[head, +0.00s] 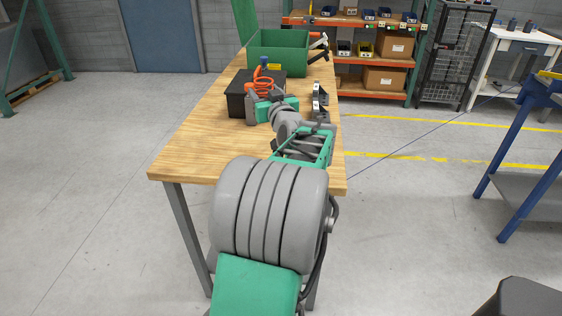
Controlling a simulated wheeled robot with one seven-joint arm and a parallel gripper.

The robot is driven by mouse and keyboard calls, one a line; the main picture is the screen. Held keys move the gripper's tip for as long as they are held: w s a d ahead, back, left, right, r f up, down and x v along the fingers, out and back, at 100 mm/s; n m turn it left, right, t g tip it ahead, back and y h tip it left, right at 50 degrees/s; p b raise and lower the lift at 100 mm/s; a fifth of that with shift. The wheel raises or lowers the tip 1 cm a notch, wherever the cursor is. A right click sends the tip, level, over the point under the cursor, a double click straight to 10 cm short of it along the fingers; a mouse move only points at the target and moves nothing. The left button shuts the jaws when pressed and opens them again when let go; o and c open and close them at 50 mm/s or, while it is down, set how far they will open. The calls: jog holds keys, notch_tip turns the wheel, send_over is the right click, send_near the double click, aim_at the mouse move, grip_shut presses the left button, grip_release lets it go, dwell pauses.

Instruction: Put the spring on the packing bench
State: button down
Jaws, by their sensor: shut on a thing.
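An orange-red coil, the spring (263,78), shows at the black box on the wooden bench. My gripper (258,101) is at the box's near right side, over the bench, with the lower part of the spring at its fingers. It is shut on the spring; the exact contact is small and partly hidden by the gripper. The black box (237,101) stands on the wooden-topped bench (190,143). I cannot tell from this view which bench is the packing bench; a blue-framed bench (516,140) stands at the right and a white-topped table (525,37) at the far right.
A green bin (278,58) stands behind the black box. Dark bracket-like parts (319,97) stand by the bench's right edge. An orange shelf rack (376,92) with boxes and a black mesh cage (440,58) are behind. The floor between the benches is clear.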

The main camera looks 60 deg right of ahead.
jog(key=s+d+h, duration=0.1)
jog(key=s+d, duration=0.3)
jog(key=s, duration=0.2)
jog(key=shift+m+g, duration=0.4)
jog(key=w+a, duration=0.1)
jog(key=a, duration=0.1)
jog(key=w+a+f, duration=0.1)
jog(key=w+a, duration=0.1)
jog(key=w+a+f, duration=0.1)
jog(key=w+a, duration=0.1)
jog(key=shift+w+f, duration=0.1)
jog(key=shift+f, duration=0.15)
jog(key=shift+w+a+f, duration=0.6)
jog(key=shift+a+f, duration=0.05)
jog(key=shift+f, duration=1)
jog(key=shift+w+a+f, duration=0.55)
jog(key=shift+a+f, duration=0.15)
jog(key=shift+f, duration=0.95)
jog(key=shift+w+a+f, duration=0.6)
jog(key=shift+a+f, duration=0.05)
jog(key=shift+f, duration=1)
jog(key=c, duration=0.5)
grip_release()
